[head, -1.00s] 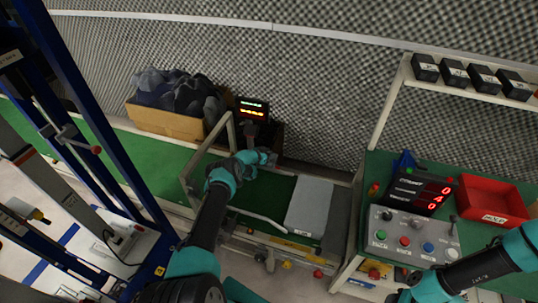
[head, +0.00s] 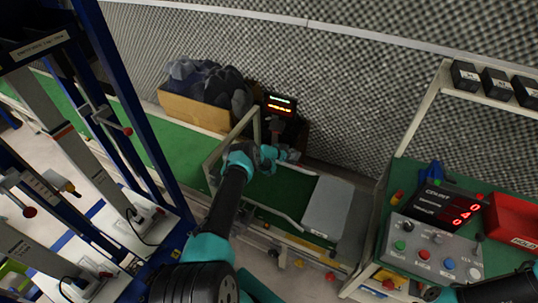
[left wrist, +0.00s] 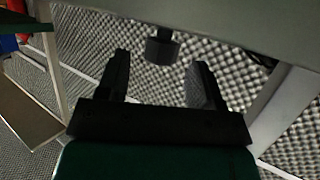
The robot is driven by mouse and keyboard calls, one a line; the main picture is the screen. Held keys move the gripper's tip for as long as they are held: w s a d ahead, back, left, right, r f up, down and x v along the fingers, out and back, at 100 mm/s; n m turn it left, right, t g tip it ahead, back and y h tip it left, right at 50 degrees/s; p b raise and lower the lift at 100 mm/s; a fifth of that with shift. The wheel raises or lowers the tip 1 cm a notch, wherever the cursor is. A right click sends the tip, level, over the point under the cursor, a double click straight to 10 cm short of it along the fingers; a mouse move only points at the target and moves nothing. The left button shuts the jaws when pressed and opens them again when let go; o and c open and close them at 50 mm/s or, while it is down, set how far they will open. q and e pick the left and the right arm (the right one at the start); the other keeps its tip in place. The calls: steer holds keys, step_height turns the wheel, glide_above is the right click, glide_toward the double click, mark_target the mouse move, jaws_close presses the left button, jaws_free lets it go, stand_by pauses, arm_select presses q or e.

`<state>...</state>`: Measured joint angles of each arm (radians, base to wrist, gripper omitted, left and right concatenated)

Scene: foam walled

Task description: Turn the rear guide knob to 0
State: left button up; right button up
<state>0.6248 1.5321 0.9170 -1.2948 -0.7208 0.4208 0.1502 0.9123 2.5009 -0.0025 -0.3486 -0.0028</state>
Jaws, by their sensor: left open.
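In the left wrist view a dark round knob (left wrist: 161,50) on a short stem hangs below a pale grey beam. It appears ahead of and between the fingers of my left gripper (left wrist: 161,64), with a visible gap on both sides. The fingers are apart and hold nothing. In the head view my left gripper (head: 284,155) is over the far side of the short green conveyor (head: 270,190), by its rear rail. The knob is hidden there, and any scale or number on it cannot be read. My right gripper is out of the picture; only its arm shows at lower right.
A small lit display (head: 281,105) stands just behind the left gripper. A cardboard box of dark cloth (head: 195,108) is to its left. A blue frame (head: 125,110) stands left. A button panel (head: 432,247) and red bin (head: 515,222) are right. A grey plate (head: 328,206) covers the conveyor's right end.

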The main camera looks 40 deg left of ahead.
arm_select(q)
steer(key=v, duration=1.5)
